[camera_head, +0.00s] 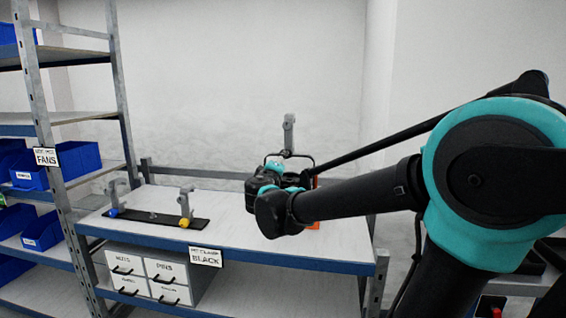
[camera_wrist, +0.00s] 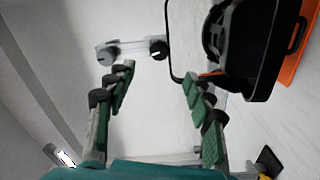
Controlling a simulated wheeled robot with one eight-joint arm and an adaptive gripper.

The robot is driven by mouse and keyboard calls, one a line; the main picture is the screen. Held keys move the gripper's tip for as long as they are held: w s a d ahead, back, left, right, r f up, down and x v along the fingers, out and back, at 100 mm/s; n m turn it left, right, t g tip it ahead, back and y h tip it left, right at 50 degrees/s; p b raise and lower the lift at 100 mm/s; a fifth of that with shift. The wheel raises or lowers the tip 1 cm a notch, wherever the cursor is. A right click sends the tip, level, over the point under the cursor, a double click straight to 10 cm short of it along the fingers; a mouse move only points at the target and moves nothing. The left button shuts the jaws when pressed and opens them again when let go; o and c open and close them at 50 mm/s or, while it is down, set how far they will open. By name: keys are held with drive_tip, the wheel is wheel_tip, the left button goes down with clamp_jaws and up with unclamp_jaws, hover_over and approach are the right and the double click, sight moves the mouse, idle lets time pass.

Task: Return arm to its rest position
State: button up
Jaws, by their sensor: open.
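My arm reaches from the right across the bench (camera_head: 340,235) in the head view. My wrist hides the fingers there. In the wrist view my gripper (camera_wrist: 158,77) is open, with two green-padded fingers apart and nothing between the pads. A grey clamp with dark knobs (camera_wrist: 130,50) lies beyond the fingertips. A black par can (camera_wrist: 240,45) with an orange edge (camera_wrist: 293,40) is beside the right finger; whether they touch I cannot tell. In the head view, a grey clamp (camera_head: 288,132) stands up behind my wrist, and only bits of orange show beside it.
A black mat (camera_head: 155,219) with two grey clamps, one blue-tipped (camera_head: 118,197) and one yellow-tipped (camera_head: 186,205), lies on the bench's left. A tall shelf (camera_head: 40,110) with blue bins stands at left. White drawers (camera_head: 150,275) sit below. The air above the bench's left is clear.

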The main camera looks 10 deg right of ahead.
drive_tip(key=shift+s+a, duration=0.1)
drive_tip(key=shift+s, duration=0.25)
drive_tip(key=s+d+f+m+g, duration=0.2)
drive_tip(key=s+d+f, duration=0.15)
drive_tip(key=f, duration=0.25)
drive_tip(key=s+d+f+m+g+h, duration=0.1)
drive_tip(key=s+d+f+m+g, duration=0.15)
drive_tip(key=d+f, duration=0.3)
drive_tip(key=s+d+f+m+g, duration=0.2)
drive_tip(key=s+d+f+g, duration=0.15)
drive_tip(key=f, duration=0.25)
drive_tip(key=s+a+f+m+g+y, duration=0.2)
drive_tip(key=s+f+y, duration=0.1)
drive_tip(key=s+f, duration=0.6)
drive_tip(key=s+a+f+m+g+y, duration=0.1)
drive_tip(key=s+f+m+g+y, duration=0.1)
drive_tip(key=s+f, duration=0.7)
drive_tip(key=shift+a+g+y, duration=0.4)
drive_tip(key=shift+g+y, duration=0.1)
drive_tip(key=shift+y, duration=0.3)
drive_tip(key=shift+r, duration=0.1)
